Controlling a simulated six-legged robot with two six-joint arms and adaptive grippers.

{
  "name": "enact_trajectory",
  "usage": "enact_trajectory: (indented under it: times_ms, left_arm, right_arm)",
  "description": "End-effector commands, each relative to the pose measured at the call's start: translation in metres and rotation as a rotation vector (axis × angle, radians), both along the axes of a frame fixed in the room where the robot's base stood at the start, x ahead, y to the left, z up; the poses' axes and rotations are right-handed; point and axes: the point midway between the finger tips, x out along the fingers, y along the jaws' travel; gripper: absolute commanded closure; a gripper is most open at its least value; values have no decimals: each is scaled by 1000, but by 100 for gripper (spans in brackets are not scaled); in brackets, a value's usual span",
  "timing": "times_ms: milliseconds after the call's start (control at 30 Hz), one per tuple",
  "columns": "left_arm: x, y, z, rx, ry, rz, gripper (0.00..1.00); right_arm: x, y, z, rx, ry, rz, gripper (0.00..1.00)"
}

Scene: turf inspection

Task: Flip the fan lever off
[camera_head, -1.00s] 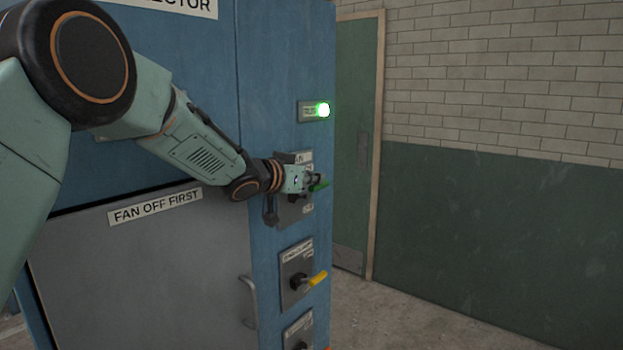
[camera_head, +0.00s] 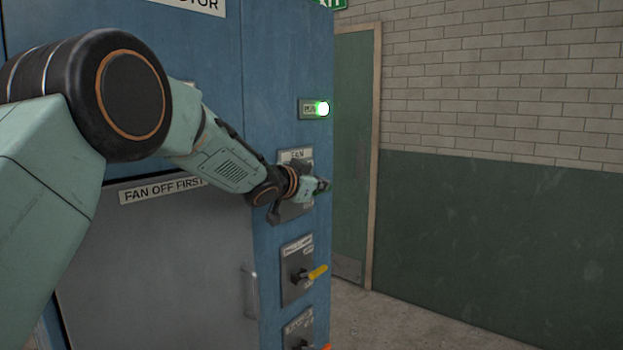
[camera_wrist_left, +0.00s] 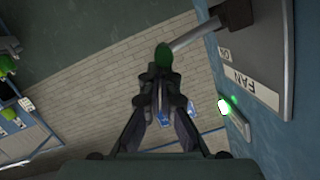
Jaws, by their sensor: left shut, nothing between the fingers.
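The fan switch plate (camera_head: 296,156) is on the narrow side of the blue cabinet and is partly hidden by my left arm. In the left wrist view the FAN plate (camera_wrist_left: 265,60) is at the upper right, with the grey lever reaching left to a green knob (camera_wrist_left: 163,56). My left gripper (camera_head: 325,185) is shut and empty in front of the plate and hides most of the lever in the head view. In the wrist view its fingertips (camera_wrist_left: 160,82) are just below the knob; I cannot tell if they touch it. My right gripper is not in view.
A lit green lamp (camera_head: 322,109) is above the fan switch. A yellow-handled switch (camera_head: 317,272) and another switch (camera_head: 299,328) are below. A grey door marked FAN OFF FIRST (camera_head: 165,270) is at left. Open floor lies right of the cabinet.

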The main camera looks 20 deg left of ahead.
Motion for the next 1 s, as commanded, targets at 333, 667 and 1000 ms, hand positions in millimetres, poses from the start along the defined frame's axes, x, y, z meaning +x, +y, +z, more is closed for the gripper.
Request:
enact_trajectory:
  times_ms: [333, 667, 1000]
  left_arm:
    - [4, -4, -26, 192, -70, 0, 100]
    - [4, -6, -42, 371, -137, 0, 100]
    - [3, -4, -53, 501, -183, 0, 100]
  right_arm:
    - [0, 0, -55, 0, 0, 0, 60]
    - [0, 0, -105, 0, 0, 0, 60]
    - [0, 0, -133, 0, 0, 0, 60]
